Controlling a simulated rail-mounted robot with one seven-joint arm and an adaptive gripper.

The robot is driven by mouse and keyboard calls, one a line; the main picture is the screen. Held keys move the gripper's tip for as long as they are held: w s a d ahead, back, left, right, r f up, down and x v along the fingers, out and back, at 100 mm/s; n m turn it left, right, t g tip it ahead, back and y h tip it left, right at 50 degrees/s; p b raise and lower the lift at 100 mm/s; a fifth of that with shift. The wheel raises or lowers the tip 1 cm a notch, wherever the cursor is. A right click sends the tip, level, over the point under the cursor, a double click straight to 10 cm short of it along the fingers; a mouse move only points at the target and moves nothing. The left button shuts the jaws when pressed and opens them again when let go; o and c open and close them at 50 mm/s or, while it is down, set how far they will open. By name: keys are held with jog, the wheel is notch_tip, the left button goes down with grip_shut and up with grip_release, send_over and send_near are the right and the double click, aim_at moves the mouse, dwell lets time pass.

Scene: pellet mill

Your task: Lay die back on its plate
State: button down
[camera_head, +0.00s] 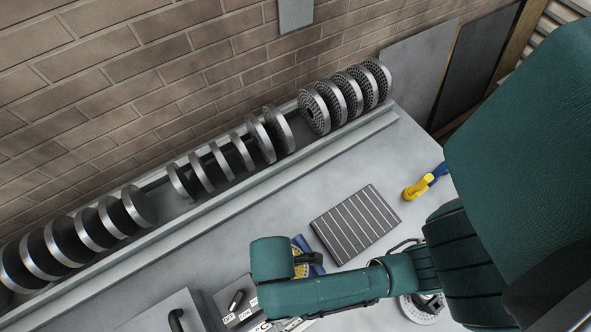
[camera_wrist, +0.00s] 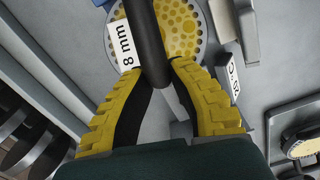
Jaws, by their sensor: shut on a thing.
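A round perforated yellow disc with a grey rim, seemingly the die (camera_wrist: 180,27), shows at the top of the wrist view. A dark bar (camera_wrist: 146,40) crosses over it, with a white "8 mm" tag (camera_wrist: 124,46) beside it. My gripper (camera_wrist: 158,76) has yellow ribbed fingers shut on the dark bar. In the head view my arm partly hides the yellow disc (camera_head: 300,268), with blue parts around it. Whether the bar is joined to the disc, and whether the disc touches a surface, I cannot tell. I cannot identify the plate for certain.
A dark slatted mat (camera_head: 356,224) lies on the grey bench behind my gripper. A yellow-and-blue tool (camera_head: 424,183) lies to its right. Several metal discs stand in a rack (camera_head: 232,205) along the brick wall. A switch box (camera_head: 236,300) is front left. A pale round piece (camera_head: 424,309) is front right.

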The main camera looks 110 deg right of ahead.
jog(key=shift+r, duration=3)
jog(key=shift+w, duration=0.1)
